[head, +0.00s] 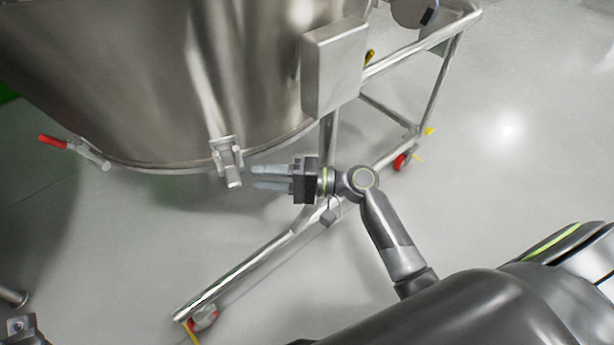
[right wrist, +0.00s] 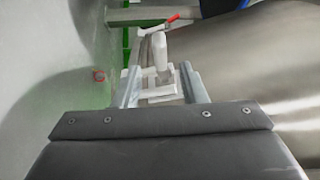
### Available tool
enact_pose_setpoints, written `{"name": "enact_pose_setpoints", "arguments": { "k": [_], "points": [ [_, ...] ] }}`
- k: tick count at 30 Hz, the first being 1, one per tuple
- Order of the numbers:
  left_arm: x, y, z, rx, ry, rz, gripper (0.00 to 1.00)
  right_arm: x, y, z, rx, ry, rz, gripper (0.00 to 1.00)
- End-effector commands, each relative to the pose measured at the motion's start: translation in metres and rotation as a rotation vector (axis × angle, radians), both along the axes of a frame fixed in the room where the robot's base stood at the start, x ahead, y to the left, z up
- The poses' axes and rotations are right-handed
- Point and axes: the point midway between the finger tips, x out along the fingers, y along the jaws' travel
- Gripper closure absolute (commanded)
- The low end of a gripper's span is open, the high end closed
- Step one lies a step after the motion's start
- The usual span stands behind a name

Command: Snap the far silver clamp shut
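A silver clamp (head: 228,158) sits on the lower rim of the big steel vessel (head: 150,80). Its lever sticks out from the rim, away from the vessel wall. My right gripper (head: 255,178) is just right of the clamp in the head view, with its two fingers apart and pointing at it. In the right wrist view, the clamp's pale lever (right wrist: 161,52) shows between the open fingertips of the right gripper (right wrist: 160,78). I cannot tell whether a finger touches it. My left gripper is not recognisable in view.
A red-handled clamp (head: 75,150) is farther left on the rim; its red handle (right wrist: 172,18) also shows in the right wrist view. A tubular cart frame (head: 250,265) with red castors and a grey box (head: 334,66) stand near my right arm.

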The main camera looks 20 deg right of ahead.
Motion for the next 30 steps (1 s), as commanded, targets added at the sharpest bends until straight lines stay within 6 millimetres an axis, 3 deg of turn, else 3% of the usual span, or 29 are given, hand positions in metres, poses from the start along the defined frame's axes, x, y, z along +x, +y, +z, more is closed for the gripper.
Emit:
{"name": "enact_pose_setpoints", "arguments": {
  "k": [6,12,25,30],
  "points": [
    [0.0,-0.001,0.003,0.015,0.009,0.006,0.64,-0.022,-0.043,-0.002,-0.006,0.002,0.0,0.62],
    [0.001,-0.002,0.004,0.025,0.011,0.006,0.64,-0.034,-0.067,-0.003,-0.003,0.001,0.0,0.62],
    [0.001,-0.002,0.005,0.029,0.009,0.005,0.64,-0.039,-0.076,-0.002,0.0,-0.001,0.0,0.62],
    [0.001,-0.002,0.005,0.025,0.008,0.006,0.64,-0.039,-0.076,-0.002,0.0,0.0,0.0,0.81]
  ]
}}
